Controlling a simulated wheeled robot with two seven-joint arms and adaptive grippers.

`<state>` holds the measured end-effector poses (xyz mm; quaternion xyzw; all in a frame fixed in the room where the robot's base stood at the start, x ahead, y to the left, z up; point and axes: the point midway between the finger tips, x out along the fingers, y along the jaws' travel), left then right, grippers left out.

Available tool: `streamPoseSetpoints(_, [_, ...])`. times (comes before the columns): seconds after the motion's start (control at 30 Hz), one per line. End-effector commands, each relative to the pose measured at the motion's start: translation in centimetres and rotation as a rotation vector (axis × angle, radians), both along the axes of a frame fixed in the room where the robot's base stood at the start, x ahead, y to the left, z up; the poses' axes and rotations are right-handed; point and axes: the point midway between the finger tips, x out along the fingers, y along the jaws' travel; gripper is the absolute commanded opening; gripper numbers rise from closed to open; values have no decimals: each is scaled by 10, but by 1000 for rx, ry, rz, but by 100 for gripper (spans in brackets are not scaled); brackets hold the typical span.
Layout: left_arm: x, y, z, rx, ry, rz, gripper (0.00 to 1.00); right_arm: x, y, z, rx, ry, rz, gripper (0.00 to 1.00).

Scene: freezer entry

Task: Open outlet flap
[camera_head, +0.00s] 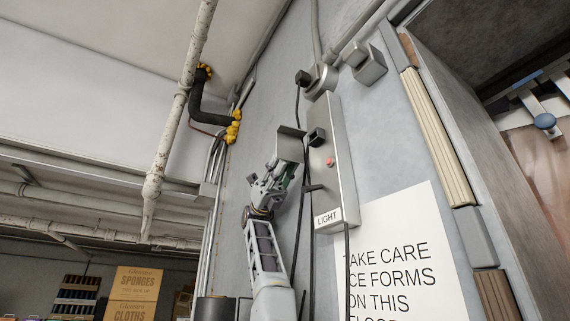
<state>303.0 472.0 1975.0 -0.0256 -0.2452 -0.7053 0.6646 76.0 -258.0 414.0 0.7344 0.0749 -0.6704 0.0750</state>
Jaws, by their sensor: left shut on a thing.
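A tall grey metal panel (337,183) is fixed to the wall. A dark outlet fitting (316,137) sticks out of its upper part. A square grey flap (290,147) stands out to the left of that fitting, swung away from the panel face. My left gripper (284,171) reaches up from below, left of the panel, and is shut on the lower part of the flap. Its fingertips are small here and partly hidden against the flap. My right gripper is not in view.
A red button (329,161) and a LIGHT label (328,217) are on the panel. A dark cable (297,235) hangs close to my left arm. A white warning sign (402,255) and a door frame (440,140) are at right. Pipes (179,105) run at left.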

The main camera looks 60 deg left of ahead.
Motion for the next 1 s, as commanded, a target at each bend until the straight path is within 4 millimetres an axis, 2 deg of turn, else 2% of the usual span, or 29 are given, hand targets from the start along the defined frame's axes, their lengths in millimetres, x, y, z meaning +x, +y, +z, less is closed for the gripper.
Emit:
streamPoseSetpoints(0.13, [0, 0, 1, -4, -1, 0, 0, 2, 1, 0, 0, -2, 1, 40])
streamPoseSetpoints(0.17, [0, 0, 1, -4, -1, 0, 23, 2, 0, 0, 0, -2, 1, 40])
streamPoseSetpoints(0.33, [0, 0, 1, -3, -1, 1, 43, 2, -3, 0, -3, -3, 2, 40])
streamPoseSetpoints(0.63, [0, 0, 0, -2, -1, 1, 43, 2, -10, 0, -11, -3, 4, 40])
streamPoseSetpoints(1.0, [1, -2, 0, -2, 0, 19, 43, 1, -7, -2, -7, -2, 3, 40])
